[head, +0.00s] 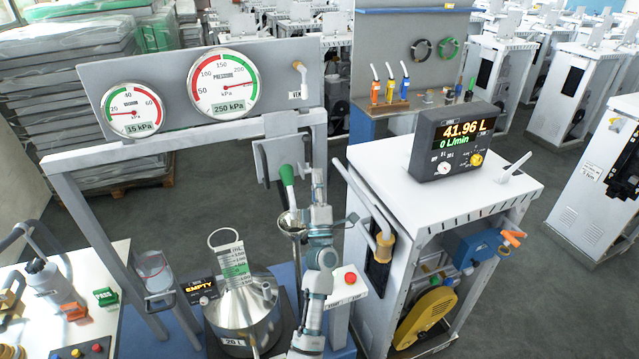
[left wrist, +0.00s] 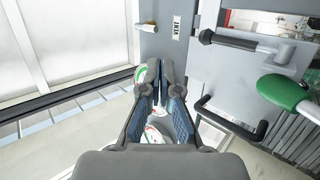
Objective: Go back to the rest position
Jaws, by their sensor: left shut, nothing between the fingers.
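My left gripper (head: 319,185) stands raised in the head view, just right of the green-handled lever (head: 287,176). Its fingers are shut and empty, pointing up. In the left wrist view the shut fingertips (left wrist: 160,72) are in front of the grey panel and apart from the green handle (left wrist: 288,93) at the right. My left arm comes up from the bottom of the head view, past the steel 20 L can (head: 243,322). My right gripper is not in view.
A frame with two pressure gauges (head: 224,83) stands at the left. The white dispenser cabinet (head: 395,165) with the 41.96 L display (head: 462,139) is close at the right. A hose nozzle (head: 384,243) hangs on its side. A red button (head: 350,279) is beside my arm.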

